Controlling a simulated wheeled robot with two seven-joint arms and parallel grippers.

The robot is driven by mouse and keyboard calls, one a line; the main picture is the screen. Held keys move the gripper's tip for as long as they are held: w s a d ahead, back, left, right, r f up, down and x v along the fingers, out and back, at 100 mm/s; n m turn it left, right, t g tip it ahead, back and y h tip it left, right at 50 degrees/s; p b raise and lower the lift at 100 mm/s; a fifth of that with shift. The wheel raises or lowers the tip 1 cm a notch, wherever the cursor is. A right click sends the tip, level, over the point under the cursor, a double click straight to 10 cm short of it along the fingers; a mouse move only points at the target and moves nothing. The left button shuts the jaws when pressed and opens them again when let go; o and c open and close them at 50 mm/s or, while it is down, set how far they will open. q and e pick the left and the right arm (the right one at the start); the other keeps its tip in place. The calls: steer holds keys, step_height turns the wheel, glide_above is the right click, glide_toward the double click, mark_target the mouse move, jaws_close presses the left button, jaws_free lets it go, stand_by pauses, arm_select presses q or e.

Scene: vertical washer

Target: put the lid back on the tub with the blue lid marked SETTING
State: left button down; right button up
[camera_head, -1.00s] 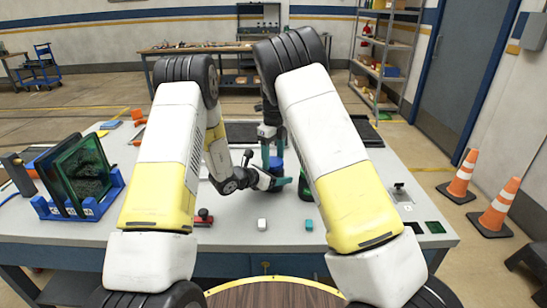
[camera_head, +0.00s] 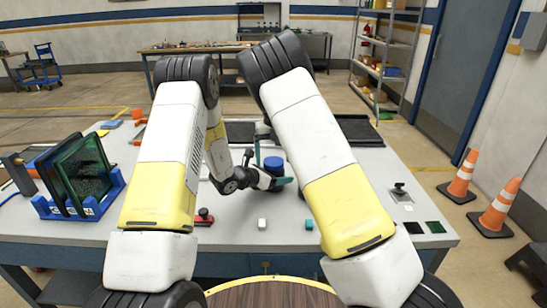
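A blue round lid (camera_head: 273,162) shows near the middle of the table, with the tub under it mostly hidden. Any marking is too small to read. The lid looks level; I cannot tell how it is seated. My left gripper (camera_head: 281,183) lies low at the tub, one teal finger across its front; the other finger is hidden, so its grip is unclear. My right gripper (camera_head: 266,146) points down above the lid. One teal finger stands left of the lid with a gap, and my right arm hides the other. It looks open.
A blue rack with dark green panels (camera_head: 85,180) stands at the left. A white block (camera_head: 262,224), a teal block (camera_head: 309,224) and a red-topped item (camera_head: 204,216) lie near the table's front edge. Dark green squares (camera_head: 435,227) lie at the right.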

steer(key=shift+r, duration=2.25)
steer(key=shift+c, duration=0.4)
